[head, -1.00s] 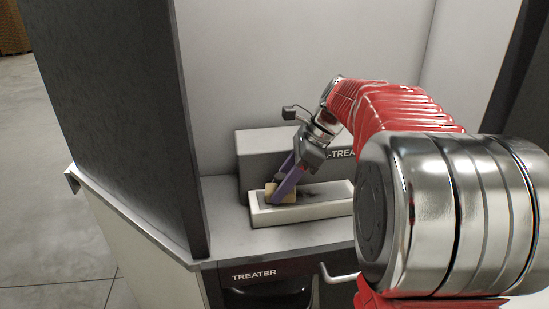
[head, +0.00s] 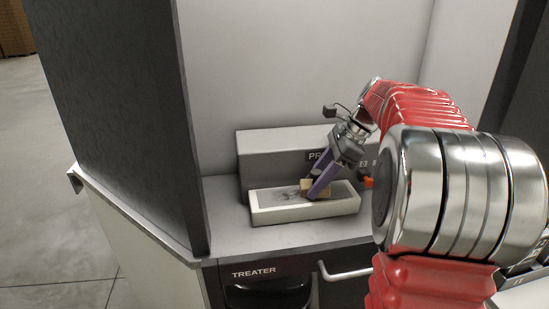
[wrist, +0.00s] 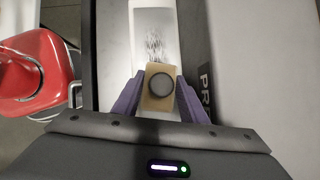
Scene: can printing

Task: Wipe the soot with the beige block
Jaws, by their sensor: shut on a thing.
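My gripper (head: 316,186) has purple fingers and is shut on the beige block (head: 308,187). In the wrist view the beige block (wrist: 151,101) sits between the fingers, with a dark grey round piece on its face. The block is at the surface of the white tray (head: 345,206), right of its middle; contact is hard to tell. Dark streaky soot (head: 283,193) shows on the tray to the left of the block. In the wrist view the soot (wrist: 154,44) lies just beyond the block. The surface under the block is hidden.
A grey box with a dark label (head: 265,151) stands right behind the tray. A dark partition (head: 130,110) rises at the left. A drawer front marked TREATER (head: 262,272) and a light handle (head: 345,272) are below.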

